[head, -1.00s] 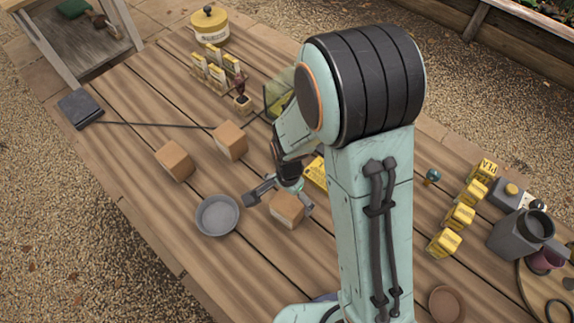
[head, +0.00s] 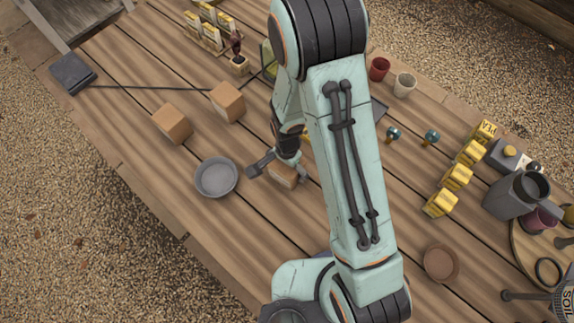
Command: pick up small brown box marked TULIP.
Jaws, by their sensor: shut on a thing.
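A small brown box (head: 284,180) sits between the fingers of my gripper (head: 279,171), right of the grey dish. My gripper points down and is shut on this box; the box looks at or near table height, and I cannot tell whether it touches the boards. My gripper and arm partly cover it, and no lettering on it can be read. Two more brown boxes stand further back on the table: one to the left (head: 172,124) and one nearer the middle (head: 227,102). I see no readable TULIP mark on either.
A grey round dish (head: 216,178) is close left of my gripper. Yellow packets (head: 457,177), a dark watering can (head: 517,194) and a brown saucer (head: 441,263) are at the right. A dark rod (head: 150,88) lies behind the boxes. The front left boards are clear.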

